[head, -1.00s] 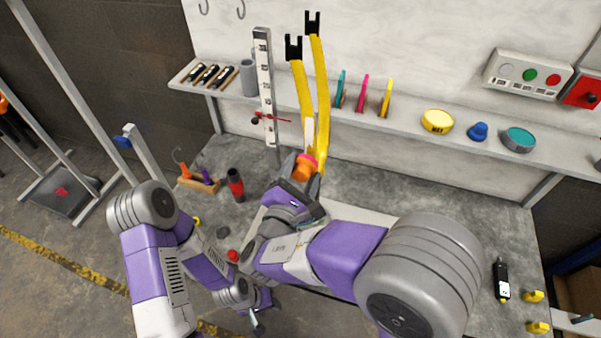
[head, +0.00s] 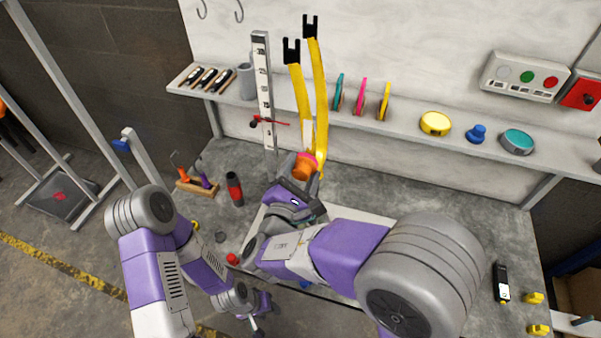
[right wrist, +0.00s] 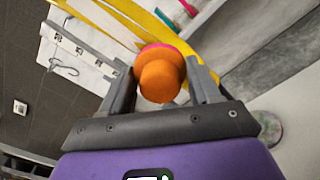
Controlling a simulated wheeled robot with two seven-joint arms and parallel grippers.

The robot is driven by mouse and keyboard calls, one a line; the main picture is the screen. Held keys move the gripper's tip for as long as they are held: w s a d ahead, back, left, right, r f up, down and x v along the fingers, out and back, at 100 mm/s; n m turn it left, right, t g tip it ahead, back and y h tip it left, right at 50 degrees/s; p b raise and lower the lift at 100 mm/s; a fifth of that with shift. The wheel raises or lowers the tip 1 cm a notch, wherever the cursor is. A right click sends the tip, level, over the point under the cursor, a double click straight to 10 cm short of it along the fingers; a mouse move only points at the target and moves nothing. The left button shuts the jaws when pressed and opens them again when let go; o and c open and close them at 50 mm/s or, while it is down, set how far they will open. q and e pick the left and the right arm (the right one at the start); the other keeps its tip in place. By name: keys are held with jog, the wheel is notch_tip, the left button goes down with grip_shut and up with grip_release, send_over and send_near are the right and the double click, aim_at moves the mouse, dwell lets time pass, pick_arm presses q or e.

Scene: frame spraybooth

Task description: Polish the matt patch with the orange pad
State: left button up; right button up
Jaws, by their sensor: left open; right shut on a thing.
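The yellow two-legged frame part (head: 320,90) stands upright at the workbench. A pale area (head: 308,122) shows low on it; I cannot tell whether this is the matt patch. My right gripper (head: 304,166) is shut on the orange pad (head: 303,172), a knob with a pink disc on its far side. In the right wrist view the orange pad (right wrist: 162,82) sits between the fingers of my right gripper (right wrist: 163,85), its disc towards the yellow frame (right wrist: 150,25). Contact cannot be told. My left gripper (head: 258,328) is open and empty low in the head view.
A shelf (head: 400,130) behind holds coloured discs, a yellow tin (head: 435,123) and a teal tin (head: 517,141). A scale post (head: 263,90) stands left of the frame. A red-and-black bottle (head: 235,188) and a wooden tool holder (head: 197,187) stand on the bench.

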aim_at(308, 120)
jog(key=shift+w, duration=0.15)
jog(key=shift+r, duration=0.1)
jog(key=shift+r+p, duration=1.35)
jog(key=shift+r, duration=0.5)
jog(key=shift+w+d+r+p, duration=0.1)
jog(key=shift+w+r+p, duration=0.05)
jog(key=shift+r+p, duration=3)
jog(key=shift+r+b, duration=0.5)
jog(key=shift+b, duration=0.4)
notch_tip(308, 120, down, 11)
jog(key=b, duration=1.1)
jog(key=shift+f, duration=0.2)
jog(key=shift+r, duration=0.1)
jog(key=shift+s, duration=0.25)
